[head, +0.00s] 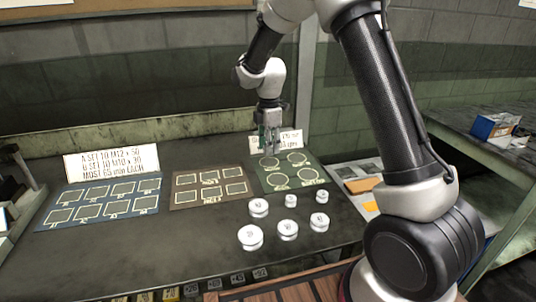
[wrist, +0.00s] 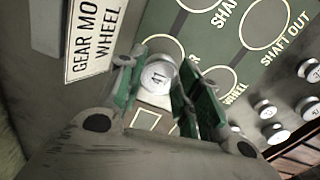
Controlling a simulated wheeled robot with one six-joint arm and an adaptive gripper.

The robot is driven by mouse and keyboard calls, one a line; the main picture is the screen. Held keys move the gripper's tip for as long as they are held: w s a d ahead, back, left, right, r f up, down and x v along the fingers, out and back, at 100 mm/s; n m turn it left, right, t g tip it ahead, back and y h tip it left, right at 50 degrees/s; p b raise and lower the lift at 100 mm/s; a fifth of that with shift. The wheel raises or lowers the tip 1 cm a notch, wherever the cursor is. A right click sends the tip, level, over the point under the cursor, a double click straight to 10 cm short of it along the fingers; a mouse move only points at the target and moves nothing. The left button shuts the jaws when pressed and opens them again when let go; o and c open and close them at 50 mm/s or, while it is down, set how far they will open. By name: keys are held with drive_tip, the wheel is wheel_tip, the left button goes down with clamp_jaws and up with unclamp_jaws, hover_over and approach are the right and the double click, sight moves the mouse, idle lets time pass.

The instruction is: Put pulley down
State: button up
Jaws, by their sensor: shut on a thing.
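A white pulley marked 41 (wrist: 158,77) sits between the green fingers of my gripper (wrist: 161,62) in the wrist view. My gripper is shut on it. In the head view my gripper (head: 269,146) is over the far left part of the green board (head: 285,182), and the held pulley is hard to make out. The board has several pale circle outlines with labels such as SHAFT OUT and WHEEL. The pulley is beside or over one outline (wrist: 180,42), partly hiding it. I cannot tell whether it touches the board.
Several white pulleys (head: 250,237) stand on the dark table in front of the green board. A brown board (head: 211,203) and a blue board (head: 103,214) lie to the left. A sign (head: 290,139) stands behind the green board. An orange item (head: 362,185) lies right.

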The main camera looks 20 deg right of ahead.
drive_tip(key=shift+f, duration=1.75)
drive_tip(key=shift+f, duration=0.1)
drive_tip(key=o, duration=1)
drive_tip(key=shift+o, duration=0.2)
